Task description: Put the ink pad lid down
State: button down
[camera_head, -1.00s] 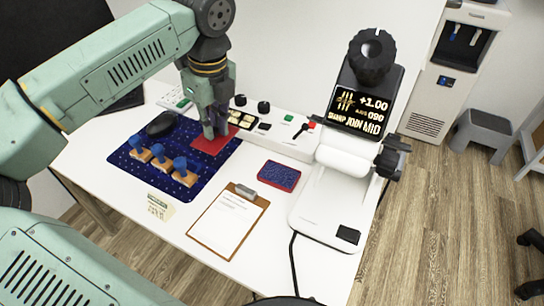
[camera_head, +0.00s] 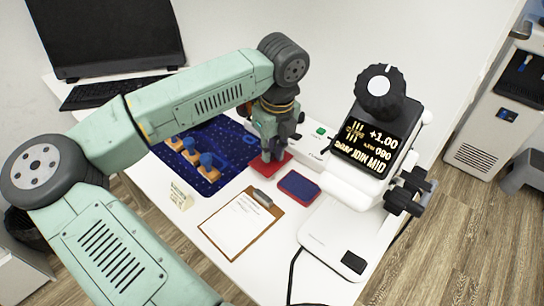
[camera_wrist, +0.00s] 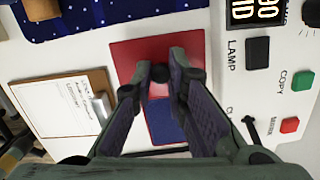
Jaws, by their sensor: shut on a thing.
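The red ink pad lid (camera_head: 271,170) is a flat plate in my gripper (camera_head: 270,153), close to the right edge of the blue mat. In the wrist view, my gripper (camera_wrist: 160,75) is shut on a dark knob on the red lid (camera_wrist: 130,57). The ink pad (camera_head: 300,186), blue with a red rim, lies on the white table to the right of and nearer than the lid. In the wrist view the blue pad (camera_wrist: 163,122) shows between my fingers, partly hidden. I cannot tell whether the lid touches the table.
A clipboard (camera_head: 240,225) lies in front of the lid. Wooden stamps with blue knobs (camera_head: 208,163) stand on the starry mat (camera_head: 205,185). A white machine with a display (camera_head: 370,146) stands at right. A control panel (camera_head: 312,143) is behind the lid.

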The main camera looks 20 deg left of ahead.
aim_at(273, 154)
jog(key=shift+f, duration=1.5)
jog(key=shift+f, duration=0.2)
jog(key=c, duration=1.6)
grip_release()
jog(key=shift+r, duration=0.15)
jog(key=shift+r+p, duration=0.2)
jog(key=shift+p, duration=0.2)
jog(key=shift+r+b, duration=0.35)
jog(key=shift+r, duration=0.05)
jog(key=r, duration=0.3)
jog(key=d+r+b, duration=0.1)
jog(key=r, duration=0.7)
jog(key=shift+s+d, duration=0.15)
jog(key=shift+s, duration=0.2)
